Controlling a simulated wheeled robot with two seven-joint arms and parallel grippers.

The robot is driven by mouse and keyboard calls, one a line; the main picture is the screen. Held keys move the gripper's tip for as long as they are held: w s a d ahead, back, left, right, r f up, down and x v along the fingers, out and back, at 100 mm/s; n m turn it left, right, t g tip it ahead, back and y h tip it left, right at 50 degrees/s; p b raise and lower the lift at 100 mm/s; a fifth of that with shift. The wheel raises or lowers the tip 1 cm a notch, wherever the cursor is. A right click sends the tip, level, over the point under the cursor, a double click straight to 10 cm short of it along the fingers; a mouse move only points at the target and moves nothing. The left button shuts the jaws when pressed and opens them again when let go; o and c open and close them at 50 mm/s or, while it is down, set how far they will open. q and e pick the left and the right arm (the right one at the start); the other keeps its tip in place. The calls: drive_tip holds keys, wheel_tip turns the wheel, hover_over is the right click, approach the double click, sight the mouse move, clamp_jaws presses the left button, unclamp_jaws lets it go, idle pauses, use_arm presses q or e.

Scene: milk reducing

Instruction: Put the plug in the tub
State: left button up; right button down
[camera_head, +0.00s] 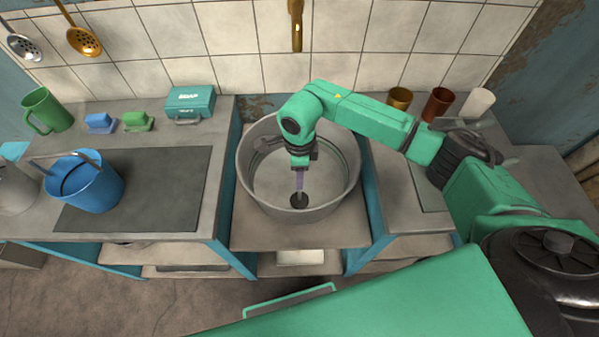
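A round grey metal tub (246,183) stands in the gap between the two counters. My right gripper (300,172) reaches down into it from above. A thin purplish-grey piece runs down from the gripper to a small dark round disc (299,201) low in the tub. The disc looks like the plug, but I cannot tell it surely from a drain. The fingertips are too small and covered to show whether they are shut on it. My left gripper is not in view.
A blue bucket (97,190) stands on the left counter, with a green mug (46,110) and a teal box (190,101) behind. Several cups, one of them brown (437,104), stand at the back right.

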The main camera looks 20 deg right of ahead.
drive_tip(key=shift+f+b, duration=0.15)
drive_tip(key=shift+b, duration=0.2)
idle(0.5)
unclamp_jaws()
drive_tip(key=shift+r+p, duration=2.2)
drive_tip(key=shift+r, duration=1.6)
